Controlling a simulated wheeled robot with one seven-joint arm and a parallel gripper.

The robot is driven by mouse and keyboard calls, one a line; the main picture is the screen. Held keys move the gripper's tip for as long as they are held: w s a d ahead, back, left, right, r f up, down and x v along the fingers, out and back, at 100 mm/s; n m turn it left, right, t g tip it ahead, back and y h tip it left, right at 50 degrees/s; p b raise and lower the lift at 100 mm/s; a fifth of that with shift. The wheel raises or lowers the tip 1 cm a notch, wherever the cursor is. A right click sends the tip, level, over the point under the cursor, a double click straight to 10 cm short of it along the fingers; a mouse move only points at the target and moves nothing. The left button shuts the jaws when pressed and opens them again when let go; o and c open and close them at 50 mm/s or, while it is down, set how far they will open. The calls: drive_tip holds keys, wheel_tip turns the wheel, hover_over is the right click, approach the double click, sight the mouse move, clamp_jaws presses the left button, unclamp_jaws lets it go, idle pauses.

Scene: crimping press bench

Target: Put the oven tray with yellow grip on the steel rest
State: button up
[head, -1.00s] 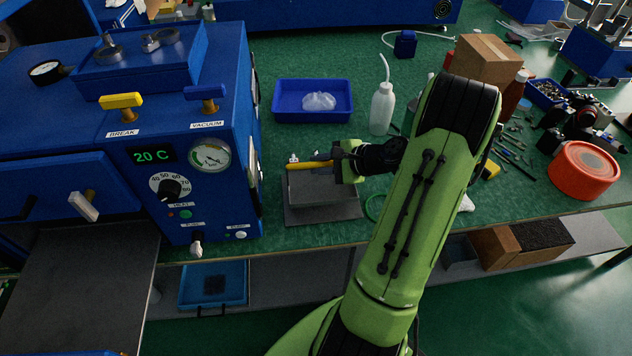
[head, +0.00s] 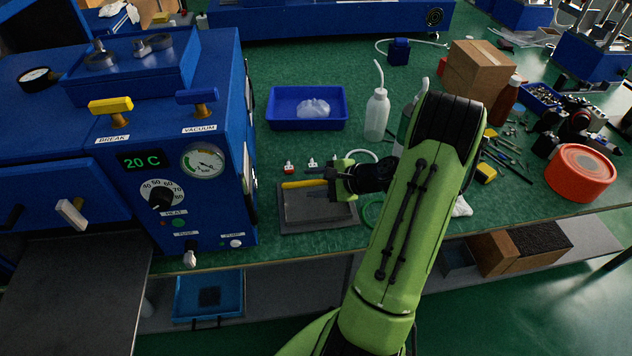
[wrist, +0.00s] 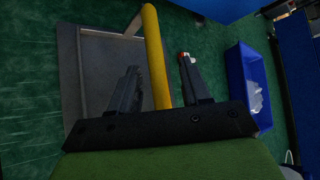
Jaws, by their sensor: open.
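The oven tray (head: 310,204) is a flat dark grey plate with a yellow grip (head: 304,184) along its far edge. It lies on the steel rest (head: 318,228), whose grey rim shows around it. In the wrist view the yellow grip (wrist: 153,50) runs between the two fingers of my gripper (wrist: 158,62), with gaps on both sides. The tray (wrist: 108,70) and the rim of the rest (wrist: 69,70) lie to the left there. In the head view my gripper (head: 331,180) is open at the right end of the grip and hides that end.
Small fittings (head: 289,167) lie just behind the grip. The bench's front edge is close in front.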

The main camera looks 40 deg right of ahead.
drive_tip(key=p+v, duration=0.3)
drive_tip(key=v, duration=0.9)
drive_tip(key=w+a+r+n+g, duration=0.25)
drive_tip(key=a+n, duration=0.25)
drive_tip(key=a, duration=0.3)
drive_tip(key=w+a+r+n+g, duration=0.2)
drive_tip(key=a+r+n+g, duration=0.2)
drive_tip(key=a+n, duration=0.3)
drive_tip(key=s+a+r+n+h, duration=0.2)
drive_tip(key=s+a+r+n, duration=0.1)
drive_tip(key=s+a, duration=0.3)
drive_tip(key=s+a+r+n+t+h, duration=0.1)
drive_tip(key=s+a+r+n+h, duration=0.1)
drive_tip(key=s+a+r+n, duration=0.2)
drive_tip(key=s+a+n, duration=0.2)
drive_tip(key=shift+s+n, duration=0.2)
drive_tip(key=shift+n, duration=0.1)
wheel_tip(320, 180, up, 8)
drive_tip(key=p, duration=0.7)
drive_tip(key=shift+p, duration=0.35)
drive_tip(key=shift+f, duration=0.1)
